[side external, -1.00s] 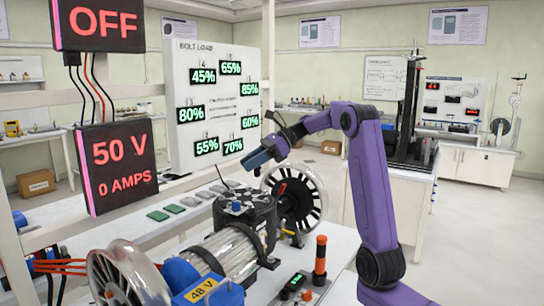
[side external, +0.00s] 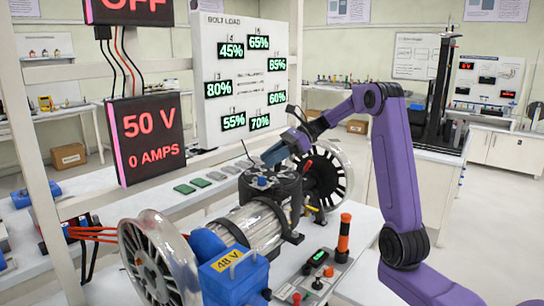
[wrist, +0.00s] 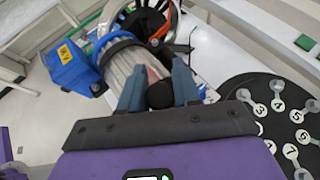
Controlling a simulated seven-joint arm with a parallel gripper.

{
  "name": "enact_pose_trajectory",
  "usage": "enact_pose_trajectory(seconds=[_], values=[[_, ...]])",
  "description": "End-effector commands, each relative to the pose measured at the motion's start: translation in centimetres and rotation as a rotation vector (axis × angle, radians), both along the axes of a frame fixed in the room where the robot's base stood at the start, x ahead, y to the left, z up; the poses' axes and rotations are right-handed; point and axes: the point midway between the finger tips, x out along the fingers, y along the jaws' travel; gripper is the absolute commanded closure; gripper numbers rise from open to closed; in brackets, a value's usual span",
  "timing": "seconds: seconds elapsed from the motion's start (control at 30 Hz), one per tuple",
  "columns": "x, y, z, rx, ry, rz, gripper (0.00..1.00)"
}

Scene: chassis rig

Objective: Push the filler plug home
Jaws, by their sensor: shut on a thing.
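My gripper (side external: 272,157) hangs tilted, close above the black round housing (side external: 286,190) of the chassis rig. In the wrist view my gripper (wrist: 158,90) has its two blue fingers on either side of a dark rounded piece (wrist: 160,96), which looks like the filler plug, and is shut on it. In the side view the held piece is hidden by the fingers. A small blue cap (side external: 262,182) shows on the housing top. I cannot make out the filler opening or whether the plug touches it.
A clear cylinder (side external: 238,232) and a blue 48 V box (side external: 232,275) lie beside the housing, between spoked wheels (side external: 150,265). An orange-and-black post (side external: 343,238) stands at right. A numbered black disc (wrist: 270,110) is at right in the wrist view.

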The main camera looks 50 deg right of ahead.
Motion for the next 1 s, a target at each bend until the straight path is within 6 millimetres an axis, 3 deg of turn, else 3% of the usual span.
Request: enact_pose_trajectory(seconds=[0.53, 1.0], values=[[0.0, 0.0, -3.7, 0.002, 0.001, 0.000, 0.97], [0.0, 0.0, -4.3, 0.000, 0.000, 0.000, 0.97]])
